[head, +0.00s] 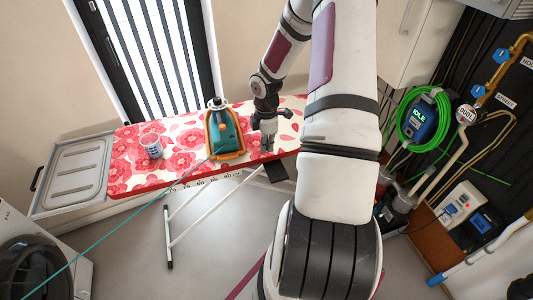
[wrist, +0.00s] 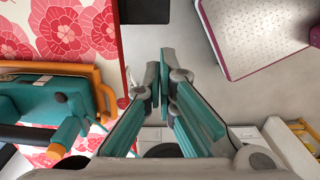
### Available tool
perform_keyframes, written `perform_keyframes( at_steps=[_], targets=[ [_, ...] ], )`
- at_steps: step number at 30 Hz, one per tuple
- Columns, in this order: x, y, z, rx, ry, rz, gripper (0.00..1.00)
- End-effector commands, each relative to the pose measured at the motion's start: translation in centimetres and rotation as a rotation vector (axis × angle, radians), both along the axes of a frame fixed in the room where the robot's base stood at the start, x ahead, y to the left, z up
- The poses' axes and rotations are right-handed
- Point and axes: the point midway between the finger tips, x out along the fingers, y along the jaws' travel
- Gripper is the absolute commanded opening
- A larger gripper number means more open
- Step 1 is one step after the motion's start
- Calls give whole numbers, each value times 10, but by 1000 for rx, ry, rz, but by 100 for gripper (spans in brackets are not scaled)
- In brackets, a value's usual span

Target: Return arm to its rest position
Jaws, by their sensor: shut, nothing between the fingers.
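My gripper (head: 267,142) hangs at the end of my arm near the right part of the floral ironing board (head: 182,180) in the head view. In the wrist view my gripper (wrist: 163,85) points down past the board's edge with its teal fingers together and nothing between them. My arm runs up and over the middle of the head view and hides part of the scene behind it. A teal and orange iron-like appliance (head: 224,132) stands on the board just left of my gripper. It also shows at the left of the wrist view (wrist: 95,75), apart from the fingers.
A white cup (head: 152,146) stands on the board. A grey tray (head: 75,175) adjoins its left end. A teal cord (head: 130,217) crosses the floor area. Pipes, a green hose (head: 412,98) and meters (head: 462,206) line the right wall. A washing machine (head: 40,255) stands lower left.

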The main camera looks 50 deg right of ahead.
Motion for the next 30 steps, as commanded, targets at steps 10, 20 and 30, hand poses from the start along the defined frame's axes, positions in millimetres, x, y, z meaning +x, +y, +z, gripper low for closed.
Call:
perform_keyframes(
  at_steps=[10, 20, 30],
  targets=[
    [0, 0, 5, 1, 0, 0, 0],
    [0, 0, 5, 0, 0, 0, 0],
    [13, 20, 73, -99, 4, -92, 0]
  ],
)
